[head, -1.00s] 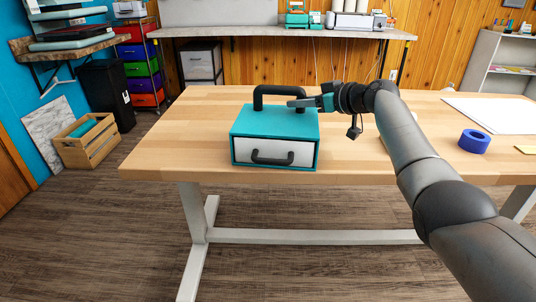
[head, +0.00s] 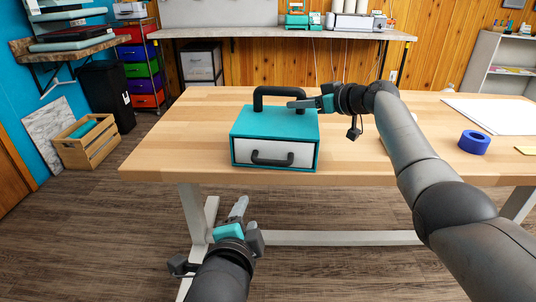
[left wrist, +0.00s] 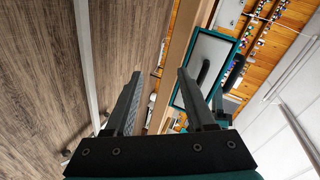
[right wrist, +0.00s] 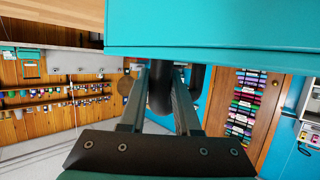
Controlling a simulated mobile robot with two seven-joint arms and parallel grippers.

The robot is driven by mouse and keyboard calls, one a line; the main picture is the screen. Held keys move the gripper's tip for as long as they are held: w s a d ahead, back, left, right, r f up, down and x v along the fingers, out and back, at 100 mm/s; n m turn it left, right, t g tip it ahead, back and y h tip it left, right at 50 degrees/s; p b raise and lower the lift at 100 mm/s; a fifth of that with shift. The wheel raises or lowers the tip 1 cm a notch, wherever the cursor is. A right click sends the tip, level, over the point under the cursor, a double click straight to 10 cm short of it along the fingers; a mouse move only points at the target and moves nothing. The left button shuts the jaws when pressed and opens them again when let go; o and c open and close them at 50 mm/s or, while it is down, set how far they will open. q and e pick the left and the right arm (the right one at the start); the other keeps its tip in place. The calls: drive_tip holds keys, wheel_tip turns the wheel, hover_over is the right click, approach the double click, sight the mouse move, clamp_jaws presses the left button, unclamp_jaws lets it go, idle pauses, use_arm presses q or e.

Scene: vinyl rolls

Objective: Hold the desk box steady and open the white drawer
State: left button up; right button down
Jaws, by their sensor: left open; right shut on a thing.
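The teal desk box (head: 275,122) sits near the front edge of the wooden table, with a dark handle (head: 280,90) on top. Its white drawer (head: 286,152) faces me, looks shut and has a black pull (head: 272,159). My right gripper (head: 299,103) is shut on the top handle, which shows between its fingers in the right wrist view (right wrist: 160,95). My left gripper (head: 238,212) is open and empty, below and in front of the table edge. In the left wrist view the white drawer (left wrist: 207,55) and its pull (left wrist: 203,73) appear beyond the open fingers.
The wooden table (head: 190,125) is clear to the left of the box. A blue tape roll (head: 474,142) and a white sheet (head: 495,114) lie on its right side. A pale table leg (head: 193,245) stands near my left gripper. A wooden crate (head: 88,145) is on the floor at left.

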sight(271, 163)
use_arm(q)
drive_tip(key=w+d+r+m+t, duration=0.3)
drive_tip(key=d+r+m, duration=0.1)
drive_tip(key=r, duration=0.2)
drive_tip(key=shift+g+h, duration=0.3)
drive_tip(key=shift+w+d+f, duration=0.1)
drive_tip(key=shift+w+f, duration=0.1)
drive_tip(key=shift+w, duration=1.2)
drive_tip(key=shift+w+d+f, duration=0.1)
drive_tip(key=shift+w+f, duration=0.15)
drive_tip(key=shift+w, duration=1.1)
drive_tip(key=shift+w+f, duration=0.2)
drive_tip(key=shift+w, duration=1.2)
clamp_jaws()
drive_tip(key=shift+r, duration=0.1)
